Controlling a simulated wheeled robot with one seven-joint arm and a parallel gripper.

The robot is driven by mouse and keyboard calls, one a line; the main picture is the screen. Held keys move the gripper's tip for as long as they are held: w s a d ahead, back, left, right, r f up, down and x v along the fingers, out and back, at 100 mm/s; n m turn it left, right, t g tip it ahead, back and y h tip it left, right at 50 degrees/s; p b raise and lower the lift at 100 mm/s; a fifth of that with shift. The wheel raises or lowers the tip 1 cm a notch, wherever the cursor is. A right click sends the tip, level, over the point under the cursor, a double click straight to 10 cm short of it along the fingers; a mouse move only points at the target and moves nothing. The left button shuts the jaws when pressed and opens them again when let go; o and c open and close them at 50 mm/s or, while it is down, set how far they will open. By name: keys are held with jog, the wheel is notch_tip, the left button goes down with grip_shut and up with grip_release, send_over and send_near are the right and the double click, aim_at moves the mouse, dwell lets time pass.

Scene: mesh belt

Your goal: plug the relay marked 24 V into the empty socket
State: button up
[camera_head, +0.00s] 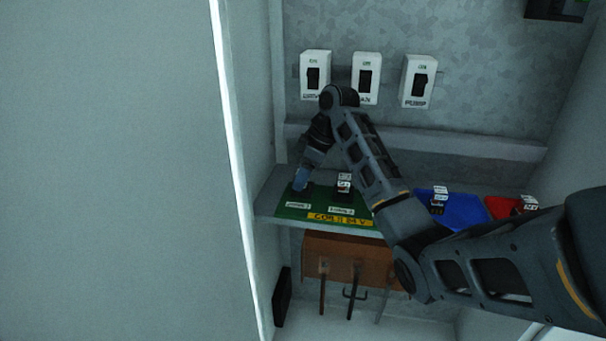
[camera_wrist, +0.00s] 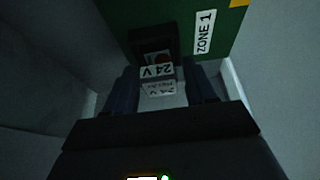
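My gripper (camera_head: 301,183) is low over the left end of the green board (camera_head: 375,213), at the place labelled ZONE 1. In the wrist view its two fingers (camera_wrist: 163,88) stand on either side of a relay (camera_wrist: 158,88) marked 24 V and appear to touch its sides. The relay is at the dark ZONE 1 socket (camera_wrist: 152,40). I cannot tell whether it is fully seated. In the head view the fingers and wrist hide most of this socket. A second relay (camera_head: 344,185) stands at ZONE 2 on the same board.
A blue tray (camera_head: 464,211) and a red tray (camera_head: 497,207) to the right each hold a relay. Three switches (camera_head: 366,78) are on the wall above. A brown rack (camera_head: 345,257) with hanging tools is below the shelf. The cabinet wall (camera_head: 247,130) is close on the left.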

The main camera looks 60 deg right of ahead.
aim_at(344, 176)
jog(key=shift+o, duration=0.9)
jog(key=shift+r, duration=0.15)
jog(key=shift+s+d+r+b, duration=0.1)
jog(key=shift+s+r+b, duration=0.05)
jog(key=shift+r+b, duration=0.2)
jog(key=s+d, duration=0.1)
jog(key=s, duration=0.2)
jog(key=s+d, duration=0.1)
jog(key=s, duration=0.2)
jog(key=s+d+p, duration=0.1)
jog(key=s, duration=0.2)
jog(key=shift+s+d+r, duration=0.15)
jog(key=shift+s+r, duration=0.05)
jog(key=shift+s, duration=0.1)
jog(key=shift+s+d+f, duration=0.1)
jog(key=shift+s+d, duration=0.2)
jog(key=shift+s, duration=0.6)
jog(key=shift+d, duration=0.1)
